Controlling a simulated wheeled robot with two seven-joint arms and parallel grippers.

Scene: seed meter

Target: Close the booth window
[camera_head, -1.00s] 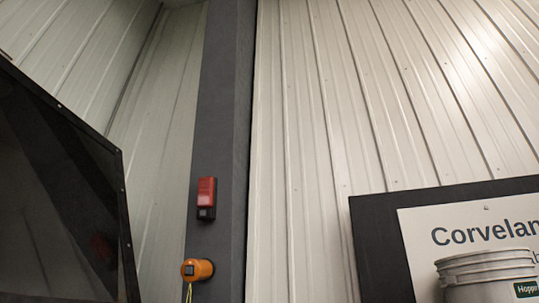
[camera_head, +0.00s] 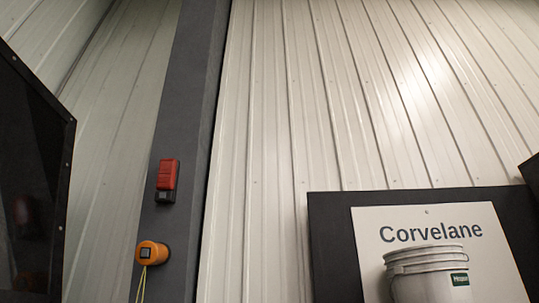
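A dark glossy panel in a black riveted frame (camera_head: 66,150) stands at the left edge; it may be the booth window, but I cannot tell. It faintly reflects a red shape. Only its right part is in view, so whether it is open or closed cannot be told. Neither of my grippers is in view.
A dark grey post (camera_head: 185,120) carries a red device (camera_head: 167,175) and an orange round fixture (camera_head: 151,254) with a hanging yellow cord. A framed "Corvelane" sign (camera_head: 430,225) picturing a bucket is at lower right. Ribbed metal wall (camera_head: 300,100) fills the background.

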